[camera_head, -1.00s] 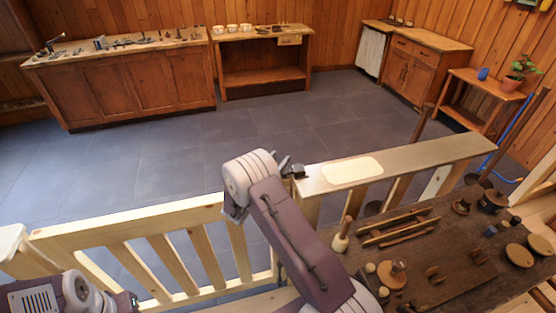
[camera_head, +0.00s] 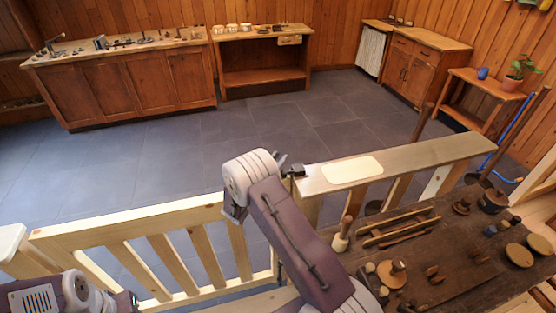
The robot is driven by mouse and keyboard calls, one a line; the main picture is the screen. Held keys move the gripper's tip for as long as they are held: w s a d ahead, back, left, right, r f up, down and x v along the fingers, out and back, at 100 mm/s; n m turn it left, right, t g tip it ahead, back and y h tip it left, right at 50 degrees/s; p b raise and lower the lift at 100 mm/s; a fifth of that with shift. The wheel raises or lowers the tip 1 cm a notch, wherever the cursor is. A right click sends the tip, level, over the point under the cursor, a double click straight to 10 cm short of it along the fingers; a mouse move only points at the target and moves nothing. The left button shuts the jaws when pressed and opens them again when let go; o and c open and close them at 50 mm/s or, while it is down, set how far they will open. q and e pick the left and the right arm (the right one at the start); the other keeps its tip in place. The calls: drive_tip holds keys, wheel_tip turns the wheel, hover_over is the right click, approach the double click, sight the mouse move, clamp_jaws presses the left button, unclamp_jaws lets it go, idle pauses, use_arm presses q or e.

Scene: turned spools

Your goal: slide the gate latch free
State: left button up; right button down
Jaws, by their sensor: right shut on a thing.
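The light wooden gate (camera_head: 130,222) with slanted slats stands across the lower left. Its right end meets the fixed rail (camera_head: 420,158) on the right. A small dark latch (camera_head: 298,171) sits at the left end of that rail, by the gap between gate and rail. My right gripper (camera_head: 287,167) is at the latch and shut on it; my wrist hides part of the gate's end and the fingers look small and dark. My left arm shows at the lower left corner; its gripper (camera_head: 125,301) is only partly in view, and its jaws cannot be made out.
A dark workbench (camera_head: 455,255) with turned wooden pieces, rods and discs fills the lower right. A pale pad (camera_head: 352,170) lies on the rail. Beyond the gate the tiled floor (camera_head: 170,160) is clear up to the wooden cabinets (camera_head: 125,85) at the back wall.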

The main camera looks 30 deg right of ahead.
idle(0.6)
drive_tip(key=a, duration=0.2)
drive_tip(key=w+a+b, duration=0.1)
drive_tip(key=a, duration=0.1)
drive_tip(key=shift+a, duration=0.25)
drive_tip(key=c, duration=1.2)
unclamp_jaws()
drive_tip(key=shift+w+a, duration=0.1)
drive_tip(key=shift+a, duration=0.05)
drive_tip(key=shift+c, duration=0.2)
drive_tip(key=shift+a, duration=0.1)
